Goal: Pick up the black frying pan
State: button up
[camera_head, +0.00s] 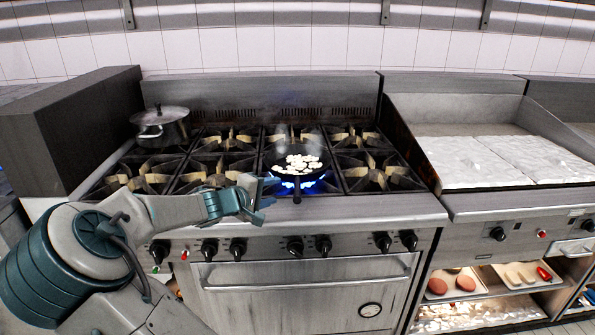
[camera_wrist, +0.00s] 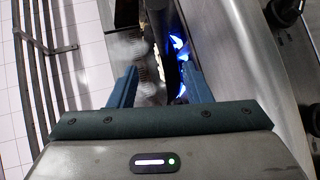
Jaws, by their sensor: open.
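The black frying pan (camera_head: 297,172) sits on a lit burner in the head view, with white food pieces (camera_head: 296,163) in it and its handle toward the stove's front edge. My gripper (camera_head: 264,196) is open just left of the handle in the head view. In the wrist view, my open gripper (camera_wrist: 155,88) has its two blue fingers apart, and the dark pan handle (camera_wrist: 161,45) shows ahead between them. The fingers do not appear closed on it. The pan's far part is blurred by steam in the wrist view.
Blue flames (camera_head: 300,184) burn under the pan. A lidded pot (camera_head: 162,128) stands at the back left of the stove (camera_head: 330,210). Control knobs (camera_head: 295,247) line the stove front. A griddle (camera_head: 470,130) is at the right, and a shelf below it holds food trays.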

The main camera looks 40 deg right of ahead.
aim_at(297, 182)
jog(key=x, duration=0.7)
jog(key=shift+d+f, duration=0.1)
jog(key=shift+d, duration=0.1)
jog(key=p+x, duration=0.1)
jog(key=x, duration=0.4)
jog(key=shift+w+a+f, duration=0.1)
jog(key=shift+a+f, duration=0.05)
jog(key=shift+c, duration=0.2)
grip_shut()
dwell(0.7)
